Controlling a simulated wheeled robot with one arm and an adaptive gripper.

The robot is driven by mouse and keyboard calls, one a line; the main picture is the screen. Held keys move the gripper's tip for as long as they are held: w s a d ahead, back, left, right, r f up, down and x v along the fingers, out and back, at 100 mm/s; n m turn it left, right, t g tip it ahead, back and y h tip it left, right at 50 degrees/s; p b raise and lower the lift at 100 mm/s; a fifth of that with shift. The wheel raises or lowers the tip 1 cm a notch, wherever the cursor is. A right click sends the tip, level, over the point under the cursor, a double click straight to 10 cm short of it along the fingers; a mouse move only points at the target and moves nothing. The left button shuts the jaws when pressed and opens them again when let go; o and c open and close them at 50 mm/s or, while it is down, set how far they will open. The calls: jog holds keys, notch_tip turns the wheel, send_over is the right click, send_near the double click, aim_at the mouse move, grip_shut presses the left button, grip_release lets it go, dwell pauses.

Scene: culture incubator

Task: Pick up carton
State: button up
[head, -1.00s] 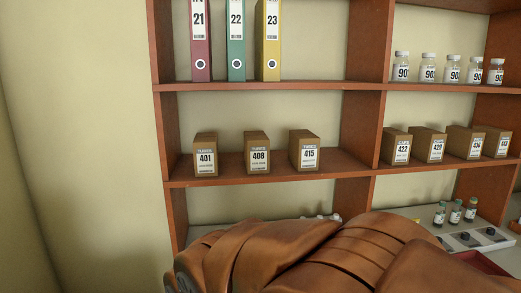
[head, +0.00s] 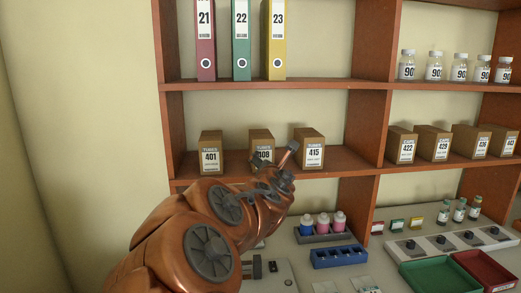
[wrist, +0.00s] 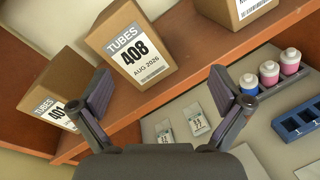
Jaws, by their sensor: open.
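Three brown cartons stand on the middle shelf of the left bay: carton 401 (head: 210,148), carton 408 (head: 262,135) and carton 415 (head: 311,142). My gripper (head: 274,164) is in front of carton 408 and hides part of its label in the head view. In the wrist view my gripper (wrist: 160,86) is open and empty. Carton 408 (wrist: 122,40) lies beyond the fingers, toward the upper left, its label facing me; no finger visibly grips it. Carton 401 (wrist: 52,88) is partly behind the left finger. Carton 415 (wrist: 243,8) shows at the top right.
The shelf edge (head: 345,169) runs below the cartons. Binders stand above. Several more cartons (head: 432,142) are in the right bay. On the bench below are capped bottles (head: 322,224), a blue rack (head: 338,257) and a green tray (head: 440,275).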

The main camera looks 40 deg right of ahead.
aim_at(265, 154)
jog(key=w+n+t, duration=0.1)
jog(key=n, duration=0.1)
jog(key=w+d+r+n, duration=0.1)
jog(key=n, duration=0.2)
jog(key=shift+w+d+t+y, duration=0.1)
jog(key=shift+d+t+y, duration=0.1)
jog(key=shift+t+y, duration=0.15)
jog(key=n, duration=0.1)
jog(key=w+n+t+y, duration=0.1)
jog(key=n, duration=0.1)
jog(key=shift+w+r+t, duration=0.15)
jog(key=shift+w+t, duration=0.1)
jog(key=shift+p+x, duration=0.6)
jog(key=shift+x, duration=0.75)
jog(key=shift+a+r+p+x, duration=0.15)
jog(key=shift+p+x, duration=0.35)
jog(key=shift+x, duration=0.4)
jog(key=shift+a+r+p+x, duration=0.1)
jog(key=shift+p+x, duration=0.35)
jog(key=shift+x, duration=1.35)
jog(key=shift+f, duration=0.1)
jog(key=c, duration=1.3)
